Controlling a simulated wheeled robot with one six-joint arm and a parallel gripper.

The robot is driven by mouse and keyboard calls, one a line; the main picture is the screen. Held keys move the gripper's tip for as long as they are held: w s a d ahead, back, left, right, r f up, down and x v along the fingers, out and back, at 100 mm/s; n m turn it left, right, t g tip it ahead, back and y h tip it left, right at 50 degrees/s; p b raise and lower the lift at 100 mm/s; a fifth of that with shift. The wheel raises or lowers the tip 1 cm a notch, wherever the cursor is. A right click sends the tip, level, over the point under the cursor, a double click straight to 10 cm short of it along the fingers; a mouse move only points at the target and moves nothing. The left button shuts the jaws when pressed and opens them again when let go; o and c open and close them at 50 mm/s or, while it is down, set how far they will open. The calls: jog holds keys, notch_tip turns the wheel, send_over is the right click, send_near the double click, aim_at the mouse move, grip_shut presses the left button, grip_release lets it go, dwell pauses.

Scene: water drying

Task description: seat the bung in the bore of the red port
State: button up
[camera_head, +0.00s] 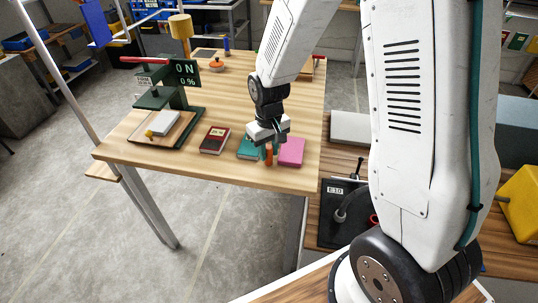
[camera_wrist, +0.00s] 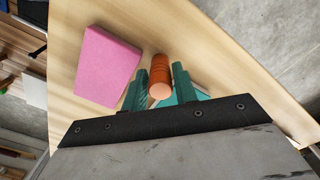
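An orange-brown ridged cylinder, which looks like the bung (camera_head: 268,155), is at my gripper near the table's front edge, between a teal book and a pink block. In the wrist view the bung (camera_wrist: 160,72) lies between my gripper's (camera_wrist: 160,82) two teal fingers, one close against each side, with its pale round end facing the camera. My gripper (camera_head: 270,147) appears shut on it. Whether its far end touches the table cannot be told. A red ring, perhaps the red port (camera_head: 374,220), shows on the black board at lower right, mostly hidden by my arm. Its bore is not visible.
The pink block (camera_head: 291,152) lies right of the bung, the teal book (camera_head: 247,147) and red book (camera_head: 215,139) left. The black board (camera_head: 335,235) marked "E10" carries a dark curved fitting (camera_head: 342,212).

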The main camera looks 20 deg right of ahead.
jog(key=shift+f, duration=0.75)
grip_shut()
